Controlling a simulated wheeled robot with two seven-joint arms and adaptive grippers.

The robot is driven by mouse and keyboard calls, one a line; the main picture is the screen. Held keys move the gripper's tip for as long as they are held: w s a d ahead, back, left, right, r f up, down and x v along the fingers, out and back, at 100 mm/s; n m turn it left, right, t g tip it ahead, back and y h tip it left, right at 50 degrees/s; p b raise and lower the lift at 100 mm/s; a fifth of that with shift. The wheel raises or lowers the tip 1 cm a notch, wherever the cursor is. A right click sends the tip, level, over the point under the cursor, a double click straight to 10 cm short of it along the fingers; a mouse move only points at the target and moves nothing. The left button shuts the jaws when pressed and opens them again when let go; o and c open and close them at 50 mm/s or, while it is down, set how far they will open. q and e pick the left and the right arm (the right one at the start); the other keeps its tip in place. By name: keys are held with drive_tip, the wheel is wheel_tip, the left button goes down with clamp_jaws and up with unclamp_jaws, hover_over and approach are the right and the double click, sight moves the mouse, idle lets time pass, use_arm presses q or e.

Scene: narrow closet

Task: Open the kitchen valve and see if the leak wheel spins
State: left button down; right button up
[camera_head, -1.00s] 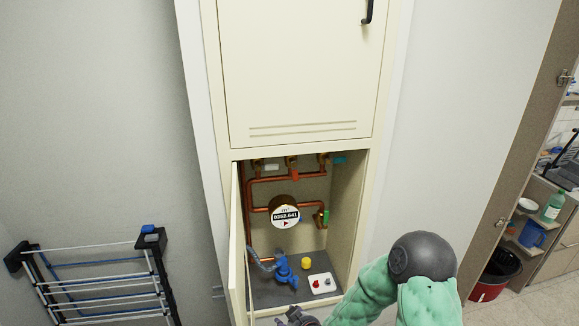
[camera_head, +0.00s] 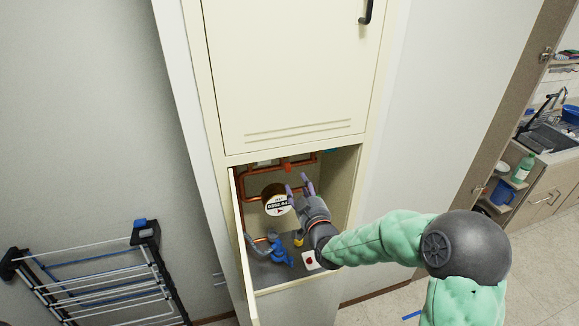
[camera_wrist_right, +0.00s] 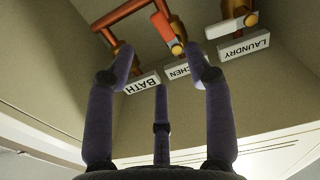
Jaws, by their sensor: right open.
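The kitchen valve (camera_wrist_right: 177,45) shows in the right wrist view with an orange-red handle (camera_wrist_right: 161,27), above a partly hidden label ending in "CHEN". In the head view its red handle (camera_head: 286,165) is at the top of the open cabinet. My right gripper (camera_head: 300,188) is inside the cabinet, below the valves. Its fingers (camera_wrist_right: 160,68) are spread, open and empty, apart from the handle. The round white meter dial (camera_head: 275,207) is partly covered by my gripper; its leak wheel cannot be made out. My left gripper is not in view.
A laundry valve with a white handle (camera_wrist_right: 231,23) and a BATH label (camera_wrist_right: 143,84) flank the kitchen one. Copper pipes (camera_head: 247,186) run around the meter. A blue fitting (camera_head: 280,250) stands on the cabinet floor. The open door (camera_head: 241,250) bounds the left; a drying rack (camera_head: 95,280) stands outside.

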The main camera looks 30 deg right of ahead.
sight(290, 167)
drive_tip(key=p+x, duration=0.2)
drive_tip(key=x, duration=0.7)
drive_tip(key=shift+w, duration=0.2)
clamp_jaws()
